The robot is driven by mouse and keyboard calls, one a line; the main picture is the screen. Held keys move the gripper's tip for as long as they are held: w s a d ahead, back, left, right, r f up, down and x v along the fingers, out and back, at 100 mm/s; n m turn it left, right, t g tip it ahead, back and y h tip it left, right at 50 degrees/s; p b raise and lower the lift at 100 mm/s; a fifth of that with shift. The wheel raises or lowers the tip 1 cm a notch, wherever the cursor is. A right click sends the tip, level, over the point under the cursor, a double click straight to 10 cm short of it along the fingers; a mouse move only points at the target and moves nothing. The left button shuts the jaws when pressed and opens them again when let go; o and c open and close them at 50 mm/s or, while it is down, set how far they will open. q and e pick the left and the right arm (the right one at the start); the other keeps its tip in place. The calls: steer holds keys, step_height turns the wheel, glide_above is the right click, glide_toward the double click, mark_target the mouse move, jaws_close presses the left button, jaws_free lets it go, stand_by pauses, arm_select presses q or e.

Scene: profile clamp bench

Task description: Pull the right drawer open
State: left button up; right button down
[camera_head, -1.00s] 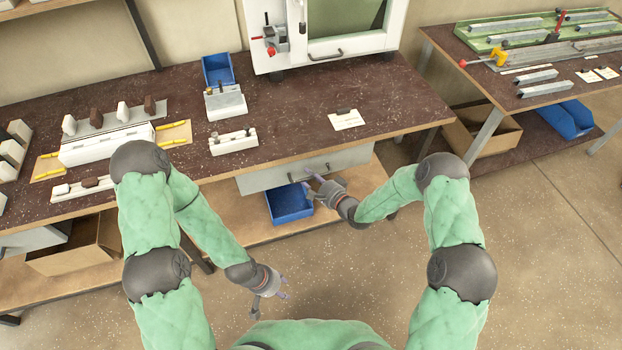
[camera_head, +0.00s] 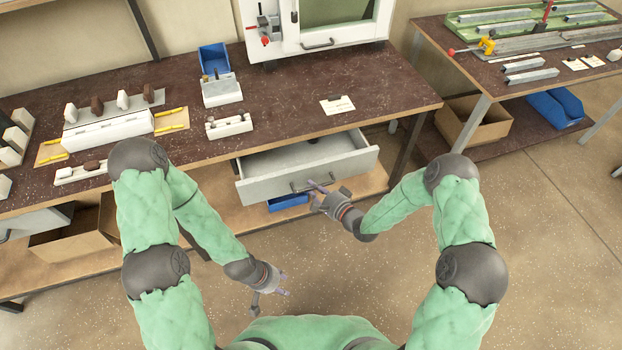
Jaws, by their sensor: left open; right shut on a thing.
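The right drawer (camera_head: 270,187) under the dark workbench is pulled partly out, and its grey front and open inside show. A small dark thing sits at the back inside it. My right gripper (camera_head: 312,187) is at the drawer's front and is shut on the drawer handle (camera_head: 300,186), which it partly hides. My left gripper (camera_head: 270,296) is open and empty, low over the floor, apart from the bench and the drawer.
A blue bin (camera_head: 288,202) on the lower shelf is mostly hidden beneath the drawer. The workbench (camera_head: 290,112) carries white fixtures, a card (camera_head: 337,105) and a white cabinet (camera_head: 318,40). The floor in front of the drawer is clear apart from my arms.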

steer(key=s+d, duration=0.2)
steer(key=s, duration=0.5)
steer(key=s+d+p, duration=0.1)
steer(key=s+d, duration=0.2)
steer(key=s, duration=0.5)
steer(key=shift+a, duration=0.1)
steer(key=c, duration=1.2)
jaws_free()
steer(key=shift+o, duration=0.2)
steer(key=v, duration=1.2)
